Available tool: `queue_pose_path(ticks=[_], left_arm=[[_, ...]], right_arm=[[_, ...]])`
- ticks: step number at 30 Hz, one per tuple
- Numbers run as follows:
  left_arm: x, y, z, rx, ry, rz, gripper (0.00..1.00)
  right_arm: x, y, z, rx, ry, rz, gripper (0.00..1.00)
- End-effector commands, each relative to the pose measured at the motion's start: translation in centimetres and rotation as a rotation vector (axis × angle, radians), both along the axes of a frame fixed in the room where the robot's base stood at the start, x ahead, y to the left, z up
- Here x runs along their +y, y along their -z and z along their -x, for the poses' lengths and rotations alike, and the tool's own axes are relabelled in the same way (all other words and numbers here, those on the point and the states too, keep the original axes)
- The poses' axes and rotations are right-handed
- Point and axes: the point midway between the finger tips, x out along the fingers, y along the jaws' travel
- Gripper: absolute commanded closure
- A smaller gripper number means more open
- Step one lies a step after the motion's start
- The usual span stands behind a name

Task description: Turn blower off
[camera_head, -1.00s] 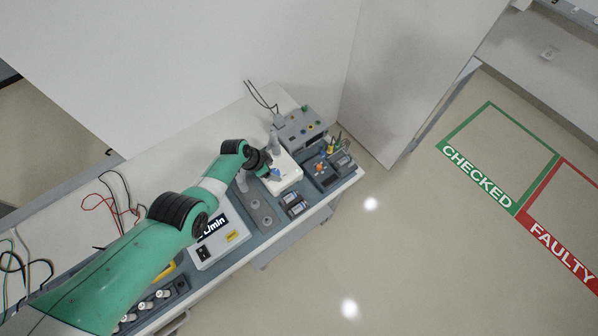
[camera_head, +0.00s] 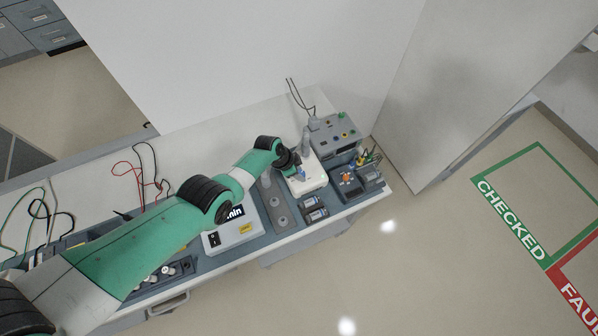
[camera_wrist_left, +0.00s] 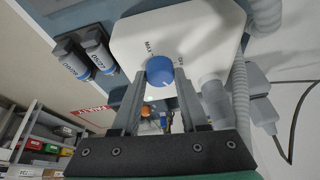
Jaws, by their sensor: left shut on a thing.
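The blower (camera_head: 314,183) is a white box on the bench, and my left gripper (camera_head: 299,174) is at its top. In the left wrist view the blower (camera_wrist_left: 205,25) fills the upper middle, with a blue knob (camera_wrist_left: 160,68) on its face. "MAX" is printed at the knob's upper left, and a second, partly hidden label is at its right. The left gripper's two fingers (camera_wrist_left: 157,80) are on either side of the knob and shut on it. Where the knob's mark points is hard to tell. My right gripper is not in view.
A grey ribbed hose (camera_wrist_left: 242,95) runs beside the blower. A grey box with coloured sockets (camera_head: 338,133) stands behind it. Small cylinders (camera_head: 314,208) lie in front. A white box with a black switch (camera_head: 232,236) is to the left. The floor in front is clear.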

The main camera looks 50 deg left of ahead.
Motion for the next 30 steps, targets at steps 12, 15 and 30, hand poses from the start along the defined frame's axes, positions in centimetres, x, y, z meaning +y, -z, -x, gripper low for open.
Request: queue_pose_path(ticks=[12, 15, 30], left_arm=[[-0.1, -0.1, 0.0, 0.000, -0.104, -0.003, 1.00], [-0.2, -0.1, 0.0, 0.000, -0.169, -0.003, 1.00], [-0.5, 0.1, -0.1, -0.002, -0.623, -0.004, 1.00]], right_arm=[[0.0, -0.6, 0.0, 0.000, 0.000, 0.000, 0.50], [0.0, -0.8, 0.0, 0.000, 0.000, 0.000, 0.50], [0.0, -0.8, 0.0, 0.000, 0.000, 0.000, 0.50]])
